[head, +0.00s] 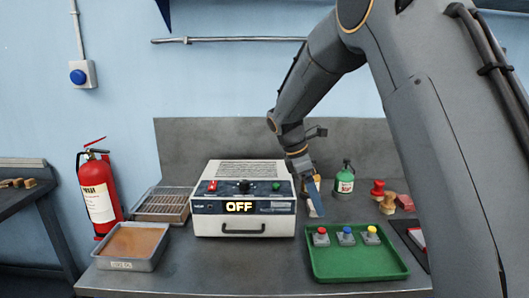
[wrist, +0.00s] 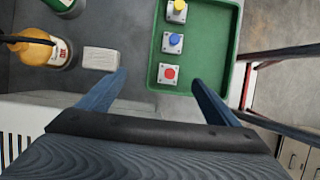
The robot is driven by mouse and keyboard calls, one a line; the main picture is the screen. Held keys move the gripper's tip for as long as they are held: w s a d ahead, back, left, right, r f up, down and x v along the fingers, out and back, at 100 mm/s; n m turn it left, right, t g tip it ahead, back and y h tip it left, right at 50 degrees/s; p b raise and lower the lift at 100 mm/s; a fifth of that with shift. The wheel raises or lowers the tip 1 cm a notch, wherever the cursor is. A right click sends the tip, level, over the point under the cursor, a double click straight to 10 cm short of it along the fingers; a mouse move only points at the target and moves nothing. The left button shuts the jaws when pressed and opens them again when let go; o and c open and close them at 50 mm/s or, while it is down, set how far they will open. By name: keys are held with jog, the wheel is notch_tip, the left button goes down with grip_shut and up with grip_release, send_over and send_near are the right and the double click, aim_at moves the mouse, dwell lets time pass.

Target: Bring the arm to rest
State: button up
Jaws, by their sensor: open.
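My gripper (head: 315,205) hangs above the bench, just right of the white oven-like box and behind the left end of the green tray. In the wrist view its two blue fingers (wrist: 156,82) are spread wide apart with nothing between them. My arm reaches in from the right of the head view and bends downward to the gripper. The gripper appears clear of the tray and the box in the head view.
The white box (head: 243,222) reads OFF. The green tray (head: 345,268) holds red, blue and yellow button boxes. A green bottle (head: 344,182) stands behind; an orange bottle (wrist: 35,48) and white block (wrist: 100,59) show too. A sand-coloured pan (head: 145,262) and rack (head: 150,212) lie left.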

jog(key=s+d+f+m+y, duration=0.2)
jog(key=s+f+m, duration=0.1)
jog(key=s+m, duration=0.6)
jog(key=s+d+f+m+t+y, duration=0.1)
jog(key=s+m, duration=0.8)
jog(key=s, duration=0.9)
notch_tip(320, 180, down, 2)
jog(key=shift+s+d+f+y, duration=0.15)
jog(key=shift+d+f+y, duration=0.05)
jog(key=shift+d+y, duration=0.55)
